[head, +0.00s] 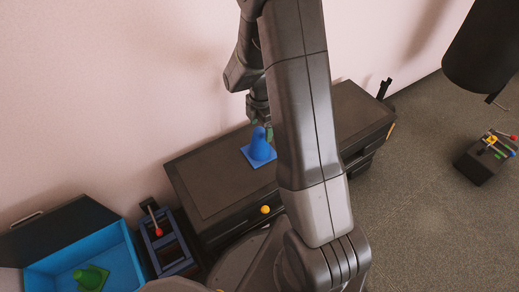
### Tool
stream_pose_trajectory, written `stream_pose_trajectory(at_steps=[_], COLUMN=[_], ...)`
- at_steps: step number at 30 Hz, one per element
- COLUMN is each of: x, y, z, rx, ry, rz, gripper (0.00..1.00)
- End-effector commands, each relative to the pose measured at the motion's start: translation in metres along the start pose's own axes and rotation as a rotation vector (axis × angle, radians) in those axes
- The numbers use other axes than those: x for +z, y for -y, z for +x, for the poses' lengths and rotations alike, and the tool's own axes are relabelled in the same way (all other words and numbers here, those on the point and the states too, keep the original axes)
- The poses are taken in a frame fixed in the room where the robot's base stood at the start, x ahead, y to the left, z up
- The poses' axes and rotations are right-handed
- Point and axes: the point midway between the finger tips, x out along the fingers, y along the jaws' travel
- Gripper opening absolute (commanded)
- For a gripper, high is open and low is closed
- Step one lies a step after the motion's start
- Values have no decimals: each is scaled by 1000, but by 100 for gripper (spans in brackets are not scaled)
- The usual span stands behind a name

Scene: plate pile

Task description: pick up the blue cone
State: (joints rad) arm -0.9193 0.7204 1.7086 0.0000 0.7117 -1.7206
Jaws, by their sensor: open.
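The blue cone (260,147) stands upright on its square base on top of the dark cabinet (205,185). My gripper (262,126) is right at the cone's tip, pointing down from above. Its greenish fingertips show at the tip, partly hidden by my arm. The gripper is open. I cannot tell whether the fingers touch the cone.
A blue-lined open box (50,273) at the lower left holds a green cone (91,277). Beside it is a blue frame with a red-knobbed lever (158,231). A dark box with colored levers (480,165) stands on the floor at right. The floor between is clear.

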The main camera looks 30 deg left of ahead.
Motion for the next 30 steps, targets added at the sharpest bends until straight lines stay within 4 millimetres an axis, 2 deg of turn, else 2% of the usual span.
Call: stream_pose_trajectory(at_steps=[1,6,14,17,24,25,30], x=[-3,-7,-6,-6,-6,-6,-6], y=[1,2,1,1,1,1,1], z=[12,37,40,40,40,39,39], rx=[-4,-4,0,0,0,0,0], ry=[-1,-1,0,0,0,0,0], rz=[-2,0,0,0,0,0,0], gripper=[74,74,74,58,11,8,8])
